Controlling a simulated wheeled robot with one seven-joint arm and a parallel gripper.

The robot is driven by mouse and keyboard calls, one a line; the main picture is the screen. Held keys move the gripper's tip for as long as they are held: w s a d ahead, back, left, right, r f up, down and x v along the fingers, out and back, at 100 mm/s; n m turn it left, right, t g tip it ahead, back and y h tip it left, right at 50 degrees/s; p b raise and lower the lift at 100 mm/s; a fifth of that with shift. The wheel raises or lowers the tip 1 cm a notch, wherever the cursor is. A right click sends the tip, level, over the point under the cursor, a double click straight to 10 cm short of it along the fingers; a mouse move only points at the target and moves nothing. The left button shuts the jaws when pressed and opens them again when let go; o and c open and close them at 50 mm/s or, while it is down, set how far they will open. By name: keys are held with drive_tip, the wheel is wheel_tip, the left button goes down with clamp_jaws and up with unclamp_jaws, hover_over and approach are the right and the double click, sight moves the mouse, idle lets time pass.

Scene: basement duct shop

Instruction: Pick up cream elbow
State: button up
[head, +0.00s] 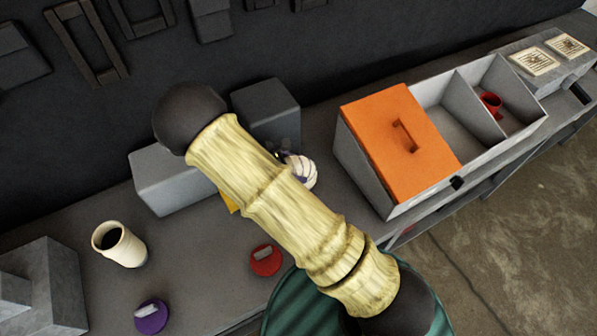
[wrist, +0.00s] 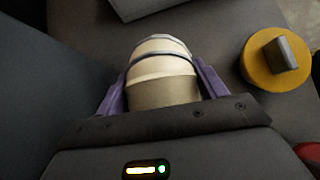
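The cream elbow (wrist: 162,78), banded with darker seams, sits between the two purple fingers of my gripper (wrist: 160,85) in the wrist view. The fingers lie close along both of its sides; I cannot tell whether they press on it. In the head view a ribbed part of the elbow (head: 304,171) shows just right of my arm, beside my mostly hidden gripper (head: 285,156). My arm hides the rest, and whether the elbow touches the bench is unclear.
A cream open cylinder (head: 119,245), a purple disc (head: 151,316) and a red disc (head: 265,260) are on the bench. A yellow disc (wrist: 272,66) lies right of the elbow. Grey blocks (head: 168,178) stand behind; a bin with an orange lid (head: 385,160) is to the right.

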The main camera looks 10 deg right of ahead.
drive_tip(key=c, duration=0.3)
drive_tip(key=shift+r, duration=0.15)
wheel_tip(320, 180, up, 10)
drive_tip(key=shift+f+b, duration=0.1)
drive_tip(key=shift+b, duration=1.15)
